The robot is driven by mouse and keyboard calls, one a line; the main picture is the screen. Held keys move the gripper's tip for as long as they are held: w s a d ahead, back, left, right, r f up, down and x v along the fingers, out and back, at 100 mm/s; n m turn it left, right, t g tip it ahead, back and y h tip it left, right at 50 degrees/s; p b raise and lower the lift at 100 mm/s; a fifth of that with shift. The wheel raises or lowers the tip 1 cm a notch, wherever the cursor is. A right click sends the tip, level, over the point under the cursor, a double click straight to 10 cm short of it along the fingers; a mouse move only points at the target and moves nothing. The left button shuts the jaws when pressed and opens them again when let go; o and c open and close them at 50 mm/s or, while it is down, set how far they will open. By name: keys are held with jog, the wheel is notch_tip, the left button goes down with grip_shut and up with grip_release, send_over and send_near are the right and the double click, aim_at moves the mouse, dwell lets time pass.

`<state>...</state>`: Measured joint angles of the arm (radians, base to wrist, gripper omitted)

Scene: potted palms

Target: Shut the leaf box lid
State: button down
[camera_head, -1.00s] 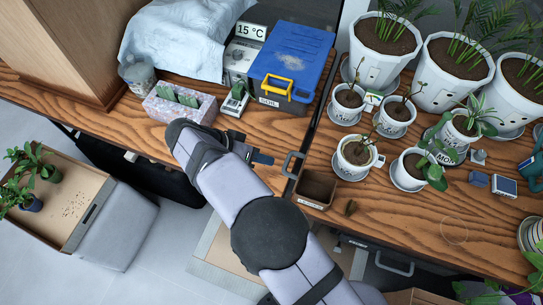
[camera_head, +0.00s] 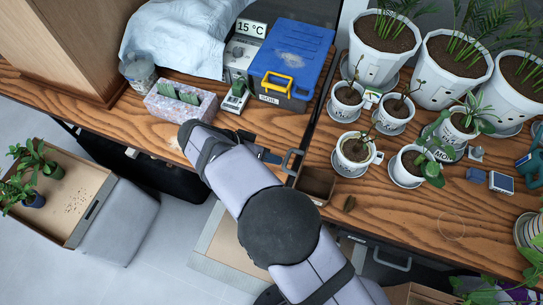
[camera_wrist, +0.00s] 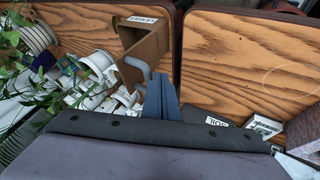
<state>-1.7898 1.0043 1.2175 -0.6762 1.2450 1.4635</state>
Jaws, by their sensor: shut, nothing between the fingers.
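The leaf box (camera_head: 318,182) is a small brown open-topped box near the table's front edge. It shows in the wrist view (camera_wrist: 150,48) with a white label on its far side. A grey bent handle (camera_head: 292,160) stands at the box's left side, so the lid appears open; its panel is hard to make out. My gripper (camera_head: 270,156) is shut and empty, just left of the handle. In the wrist view its blue fingers (camera_wrist: 161,88) are right beside the handle (camera_wrist: 139,70); I cannot tell whether they touch.
Small potted plants (camera_head: 354,152) stand right of the box, with large white palm pots (camera_head: 385,48) behind. A gap between tabletops runs beside the box. Bare wood lies to the front right.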

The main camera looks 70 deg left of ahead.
aim_at(286, 161)
jog(key=shift+w, duration=0.1)
jog(key=shift+w+d+r+g+y, duration=0.1)
jog(key=shift+d+r+g+y, duration=0.1)
jog(key=shift+g+y, duration=0.15)
jog(key=shift+w+d+r+g+y+b, duration=0.15)
jog(key=shift+g+y+b, duration=0.1)
jog(key=shift+g+b, duration=0.15)
jog(key=b, duration=0.1)
jog(key=w+d+m+g+y+b, duration=0.1)
jog(key=shift+w+d+r+g+b, duration=0.2)
jog(key=shift+w+r+g+b, duration=0.05)
jog(key=shift+r+b, duration=0.05)
jog(key=shift+w+d+r+y+b, duration=0.1)
jog(key=shift+w+d+y+b, duration=0.25)
jog(key=shift+b, duration=0.35)
jog(key=w+d+f+b, duration=0.1)
jog(key=w+d+b, duration=0.2)
jog(key=w+d+f+g+y+b, duration=0.1)
jog(key=w+d+f+b, duration=0.1)
jog(key=w+d+b, duration=0.1)
jog(key=w+d+f+g+y+b, duration=0.1)
jog(key=w+d+b, duration=0.3)
jog(key=shift+d+f+m, duration=0.2)
jog(key=shift+f+m, duration=0.1)
jog(key=shift+f, duration=0.05)
